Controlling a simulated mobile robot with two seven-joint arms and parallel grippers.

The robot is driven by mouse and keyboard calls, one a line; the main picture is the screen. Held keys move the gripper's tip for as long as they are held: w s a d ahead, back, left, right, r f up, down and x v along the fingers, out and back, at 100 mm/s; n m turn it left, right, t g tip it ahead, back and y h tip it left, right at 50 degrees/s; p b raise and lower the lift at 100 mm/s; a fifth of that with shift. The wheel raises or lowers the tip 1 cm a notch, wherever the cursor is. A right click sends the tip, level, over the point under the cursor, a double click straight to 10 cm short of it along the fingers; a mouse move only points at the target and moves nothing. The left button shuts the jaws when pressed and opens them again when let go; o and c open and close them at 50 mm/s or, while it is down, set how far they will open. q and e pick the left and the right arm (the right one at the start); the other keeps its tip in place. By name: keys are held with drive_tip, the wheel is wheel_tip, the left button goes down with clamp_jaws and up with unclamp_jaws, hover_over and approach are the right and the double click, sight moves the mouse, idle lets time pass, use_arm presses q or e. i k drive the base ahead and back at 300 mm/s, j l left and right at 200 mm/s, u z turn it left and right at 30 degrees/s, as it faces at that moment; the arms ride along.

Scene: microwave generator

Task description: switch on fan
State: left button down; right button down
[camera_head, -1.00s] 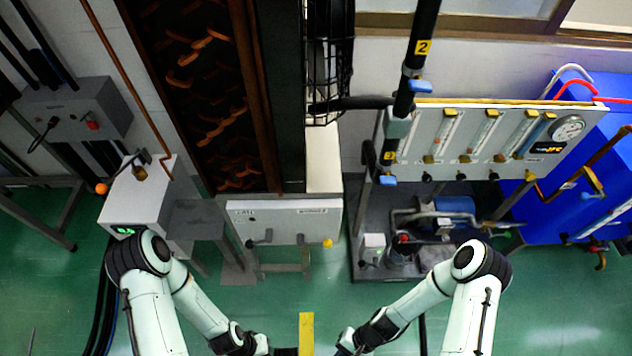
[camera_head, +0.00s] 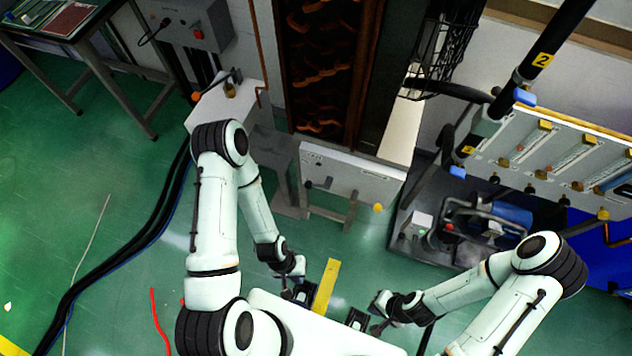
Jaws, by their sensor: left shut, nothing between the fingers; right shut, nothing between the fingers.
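A black wire cage (camera_head: 447,45), which looks like a fan guard, hangs beside the dark column at the top. A pale control box (camera_head: 352,182) stands low in front of the column, with a black knob at its left, another near its middle and a yellow knob at its right. Its lettering is too small to read. My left gripper (camera_head: 305,294) is shut and empty, below the box near a yellow floor strip. My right gripper (camera_head: 358,321) is shut and empty, right of that strip. Both are apart from the box.
A grey box (camera_head: 190,22) with a red button and a white box (camera_head: 228,100) stand at the upper left. A flowmeter panel (camera_head: 560,150) and a pump unit (camera_head: 480,215) stand at right. Black cables (camera_head: 130,245) cross the green floor. Open floor lies at left.

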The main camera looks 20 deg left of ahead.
sight(308, 184)
drive_tip(key=l+u, duration=0.3)
drive_tip(key=l, duration=0.15)
drive_tip(key=k+l+u, duration=0.15)
drive_tip(key=l+u, duration=0.15)
drive_tip(key=l, duration=0.15)
drive_tip(key=l+u, duration=0.25)
drive_tip(key=l, duration=0.15)
drive_tip(key=i, duration=0.35)
